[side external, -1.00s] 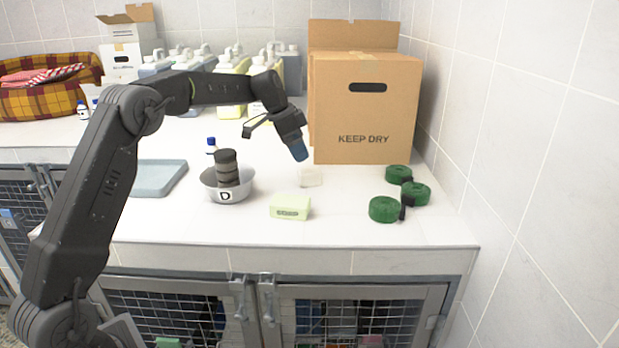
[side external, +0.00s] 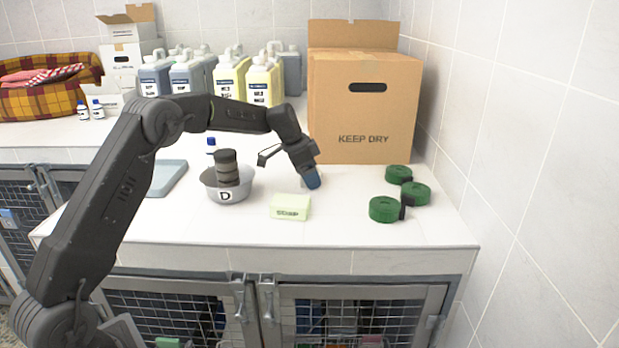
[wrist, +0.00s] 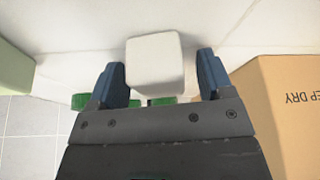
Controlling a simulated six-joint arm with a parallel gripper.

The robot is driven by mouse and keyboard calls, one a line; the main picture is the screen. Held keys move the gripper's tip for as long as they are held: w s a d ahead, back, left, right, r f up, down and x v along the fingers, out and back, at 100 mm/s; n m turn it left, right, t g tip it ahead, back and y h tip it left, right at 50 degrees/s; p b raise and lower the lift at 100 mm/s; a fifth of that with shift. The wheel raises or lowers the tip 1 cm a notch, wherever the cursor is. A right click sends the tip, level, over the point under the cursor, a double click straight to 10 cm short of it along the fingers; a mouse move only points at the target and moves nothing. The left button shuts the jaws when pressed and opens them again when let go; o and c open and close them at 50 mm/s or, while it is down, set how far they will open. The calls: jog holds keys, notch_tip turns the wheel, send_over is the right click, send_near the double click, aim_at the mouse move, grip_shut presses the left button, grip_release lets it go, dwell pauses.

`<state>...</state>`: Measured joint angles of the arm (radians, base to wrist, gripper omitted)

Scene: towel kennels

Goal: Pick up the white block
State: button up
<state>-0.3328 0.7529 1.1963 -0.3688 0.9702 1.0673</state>
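The white block (wrist: 154,62) sits on the white counter and shows between the two blue fingertips of my gripper (wrist: 160,80) in the wrist view. The fingers are apart, with a gap on each side of the block. In the side external view my gripper (side external: 312,181) points down at the counter in front of the cardboard box. There the white block (side external: 303,182) is mostly hidden behind the fingers; only a pale sliver shows at their left.
A pale green soap bar (side external: 290,207) lies in front of the gripper. A grey bowl (side external: 228,193) marked D stands to the left. Green rolls (side external: 384,209) lie to the right. The KEEP DRY cardboard box (side external: 362,120) stands close behind. Jugs (side external: 228,80) stand farther back.

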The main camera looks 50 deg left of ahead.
jog(key=c, duration=1.1)
jog(key=shift+r, duration=0.1)
